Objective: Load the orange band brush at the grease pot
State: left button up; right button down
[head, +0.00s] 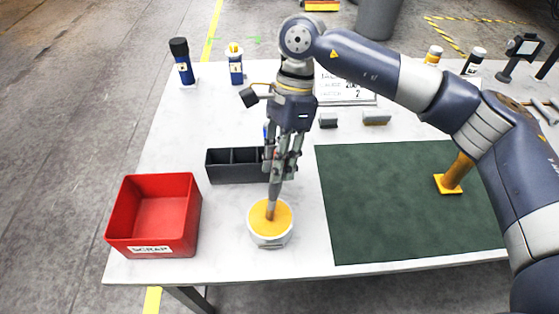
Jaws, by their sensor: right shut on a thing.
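The grease pot (270,242) is a round white tub near the table's front edge, filled with yellow-orange grease. My right gripper (276,172) is above it, pointing down, shut on a slim upright brush (272,200). The brush's lower end is over the pot and appears to meet the grease surface; how deep it goes I cannot tell. Its upper part is hidden between my fingers, and I cannot make out its band clearly. My left gripper is not in view.
A black divided tray (225,176) stands just behind the pot, partly hidden by my gripper. A red scrap bin (188,217) is at left. A green mat (370,215) with a yellow-orange footed post (450,183) lies at right. Bottles (184,68) stand at the back.

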jog(key=shift+f, duration=0.15)
jog(key=shift+r+p, duration=1.35)
jog(key=shift+r, duration=2.3)
jog(key=shift+d+f, duration=0.1)
